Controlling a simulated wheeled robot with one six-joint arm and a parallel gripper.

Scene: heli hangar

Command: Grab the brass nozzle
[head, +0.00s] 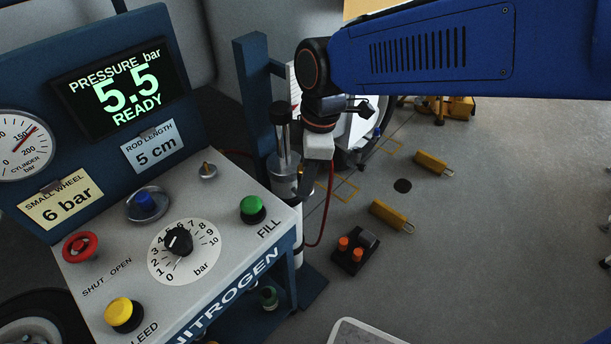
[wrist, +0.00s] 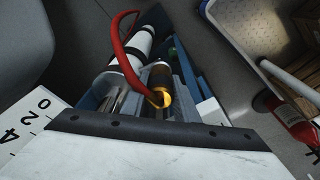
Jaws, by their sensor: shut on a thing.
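The brass nozzle (wrist: 161,97) shows in the wrist view, with a bright gold end and a darker brown body. The red hose (wrist: 124,58) loops up beside it. My gripper (wrist: 158,82) is shut on the nozzle, with grey fingers near its sides. In the head view my gripper (head: 307,184) points down next to the blue post, just past the panel's right edge. The nozzle is not clearly visible there; the red hose (head: 327,212) hangs below the gripper.
The nitrogen cart's panel (head: 232,240) with knobs and buttons stands close at left. A blue post (head: 256,100) rises beside my gripper. Yellow blocks (head: 391,216) and a black box with orange knobs (head: 355,252) lie on the floor. Open floor spreads at right.

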